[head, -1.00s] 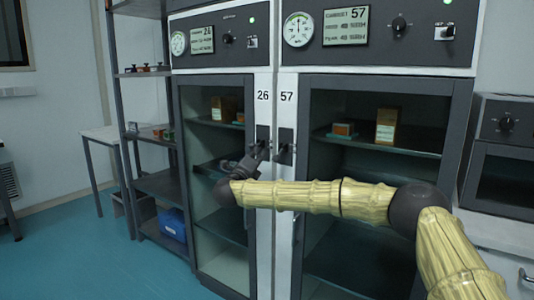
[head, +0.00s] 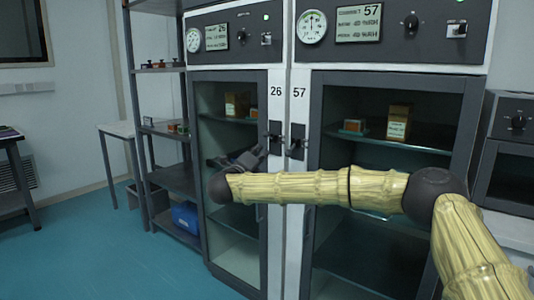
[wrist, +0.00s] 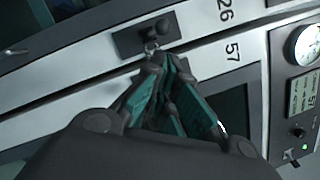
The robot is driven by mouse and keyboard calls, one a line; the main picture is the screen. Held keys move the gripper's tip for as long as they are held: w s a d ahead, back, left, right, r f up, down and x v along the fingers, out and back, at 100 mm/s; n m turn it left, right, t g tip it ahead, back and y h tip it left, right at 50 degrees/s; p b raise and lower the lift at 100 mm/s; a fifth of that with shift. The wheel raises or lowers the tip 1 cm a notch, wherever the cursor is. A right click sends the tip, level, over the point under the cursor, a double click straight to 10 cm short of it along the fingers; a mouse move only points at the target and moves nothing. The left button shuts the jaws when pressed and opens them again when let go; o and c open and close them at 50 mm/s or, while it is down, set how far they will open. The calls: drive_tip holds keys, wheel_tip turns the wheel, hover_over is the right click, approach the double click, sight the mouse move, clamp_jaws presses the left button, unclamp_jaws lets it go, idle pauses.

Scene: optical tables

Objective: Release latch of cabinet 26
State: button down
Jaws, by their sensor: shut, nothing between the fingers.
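Cabinet 26 (head: 258,200) is a tall cabinet with a dark-framed glass door, which looks closed. Its dark latch (head: 275,136) is on the white strip below the number 26. In the wrist view the latch (wrist: 132,38) is a dark plate with a small shiny metal part, just beyond the fingertips. My gripper (head: 256,153) is shut and empty, left of and slightly below the latch in the head view. In the wrist view its teal-padded fingers (wrist: 158,62) come close to the latch; whether they touch it cannot be told. The latch's exact position is unclear.
Cabinet 57 (head: 313,200) adjoins on the right, with its own dark latch (head: 297,142) close to the first. An open shelf rack (head: 165,130) with a blue bin (head: 186,219) stands at left. The floor (head: 100,260) at front left is clear.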

drive_tip(key=shift+v, duration=0.75)
drive_tip(key=shift+r, duration=0.1)
